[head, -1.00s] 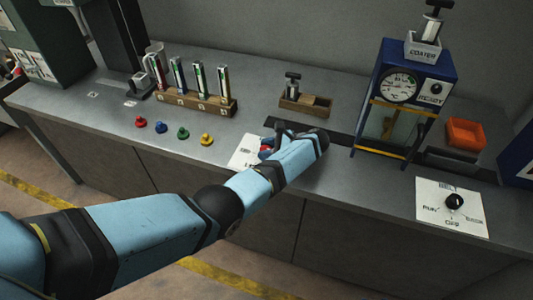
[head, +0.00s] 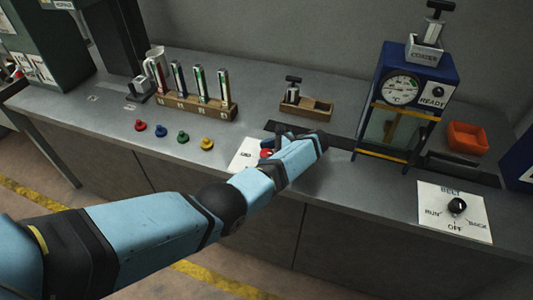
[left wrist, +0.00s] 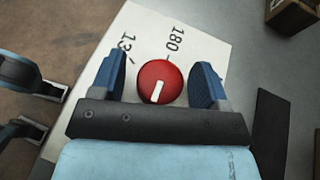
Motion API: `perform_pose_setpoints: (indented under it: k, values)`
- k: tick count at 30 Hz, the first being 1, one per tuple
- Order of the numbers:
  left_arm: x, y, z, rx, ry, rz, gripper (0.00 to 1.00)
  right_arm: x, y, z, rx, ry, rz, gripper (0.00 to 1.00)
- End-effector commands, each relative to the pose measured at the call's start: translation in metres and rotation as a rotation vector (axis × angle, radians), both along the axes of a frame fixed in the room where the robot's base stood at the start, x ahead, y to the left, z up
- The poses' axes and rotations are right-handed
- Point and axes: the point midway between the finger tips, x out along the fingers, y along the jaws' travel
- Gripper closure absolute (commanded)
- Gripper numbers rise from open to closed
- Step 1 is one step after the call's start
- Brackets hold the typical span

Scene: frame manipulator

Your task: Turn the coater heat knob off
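The coater heat knob is round and red with a white pointer bar; in the left wrist view the red knob (left wrist: 160,82) sits between the two fingers of my left gripper (left wrist: 160,80). The fingers are open, with a visible gap on each side of it. The pointer bar aims toward the bottom of that view. The white dial plate (left wrist: 200,35) shows "180" and a partly covered "13"; other marks are hidden. In the head view my left gripper (head: 300,142) is over the bench, and part of the red knob (head: 266,153) shows beside it.
The blue coater (head: 402,140) with gauge and READY sign stands right of my gripper. The belt knob (head: 457,205) is at front right. Several coloured knobs (head: 183,135) and a tube rack (head: 195,106) are left. A wooden tray (head: 307,104) lies behind.

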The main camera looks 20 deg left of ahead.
Motion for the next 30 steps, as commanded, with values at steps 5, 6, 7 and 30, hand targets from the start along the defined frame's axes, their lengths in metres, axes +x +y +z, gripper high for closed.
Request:
perform_pose_setpoints:
  k: [5, 6, 7, 30]
  values:
    - [0.001, -0.002, 0.001, -0.001, -0.001, -0.002, 0.31, 0.000, 0.000, -0.001, 0.000, 0.000, 0.000, 0.57]
    - [0.001, -0.005, 0.002, -0.001, -0.001, -0.002, 0.31, 0.000, 0.000, -0.002, 0.000, 0.000, 0.000, 0.57]
    - [0.002, -0.007, 0.002, -0.001, -0.001, -0.002, 0.31, 0.000, 0.000, -0.003, 0.000, 0.000, 0.000, 0.57]
    - [0.017, -0.067, 0.029, 0.000, 0.000, 0.000, 0.31, 0.001, 0.001, -0.016, 0.010, 0.007, -0.005, 0.57]
